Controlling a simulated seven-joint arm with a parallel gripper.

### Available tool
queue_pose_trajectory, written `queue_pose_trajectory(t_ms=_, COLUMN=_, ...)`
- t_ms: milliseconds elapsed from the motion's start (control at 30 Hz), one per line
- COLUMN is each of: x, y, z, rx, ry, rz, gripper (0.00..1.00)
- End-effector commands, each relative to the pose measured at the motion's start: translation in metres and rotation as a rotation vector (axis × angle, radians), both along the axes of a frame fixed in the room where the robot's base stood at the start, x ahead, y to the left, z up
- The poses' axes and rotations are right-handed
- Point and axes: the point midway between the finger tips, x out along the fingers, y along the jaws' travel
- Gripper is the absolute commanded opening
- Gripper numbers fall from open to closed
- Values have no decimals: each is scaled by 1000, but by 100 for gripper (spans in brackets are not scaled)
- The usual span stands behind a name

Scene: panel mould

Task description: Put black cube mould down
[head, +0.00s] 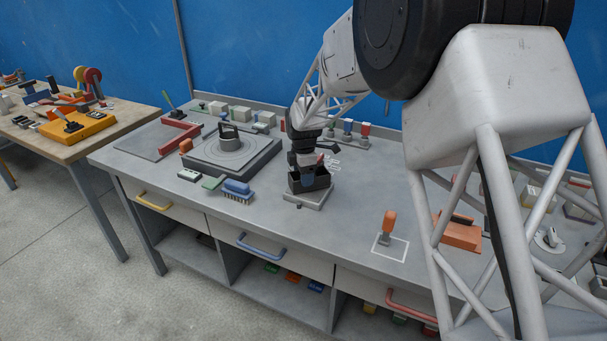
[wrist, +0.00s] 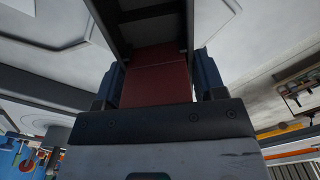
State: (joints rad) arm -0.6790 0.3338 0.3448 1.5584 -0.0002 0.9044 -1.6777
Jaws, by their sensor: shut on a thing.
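The black cube mould (head: 310,180) is an open-topped dark box under my gripper (head: 307,160) in the head view. It is at or just above a light grey square base (head: 305,199) on the bench; I cannot tell whether it touches. In the wrist view, my gripper (wrist: 158,78) has its two blue-grey fingers shut on a dark red block (wrist: 155,75). Dark walls of the mould (wrist: 150,12) show just beyond that block. The mould's underside is hidden.
The grey workbench (head: 345,220) has free room in front of the base. A blue brush (head: 237,188) and a grey turntable unit (head: 230,150) are to the left. An orange-handled stamp (head: 388,225) stands in a white outline to the right. Coloured-topped tools (head: 348,130) stand behind.

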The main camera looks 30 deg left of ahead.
Motion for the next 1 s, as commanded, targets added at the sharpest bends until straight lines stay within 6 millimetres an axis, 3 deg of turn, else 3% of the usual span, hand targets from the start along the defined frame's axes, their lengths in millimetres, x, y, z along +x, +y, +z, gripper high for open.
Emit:
queue_pose_trajectory(t_ms=200, x=0, y=0, z=-3, rx=0, ry=0, rz=0, gripper=35)
queue_pose_trajectory(t_ms=233, x=0, y=0, z=-3, rx=0, ry=0, rz=0, gripper=67)
queue_pose_trajectory(t_ms=400, x=0, y=0, z=-3, rx=0, ry=0, rz=0, gripper=89)
queue_pose_trajectory(t_ms=767, x=0, y=0, z=-1, rx=0, ry=0, rz=0, gripper=89)
queue_pose_trajectory(t_ms=1000, x=0, y=0, z=16, rx=1, ry=-1, rz=0, gripper=89)
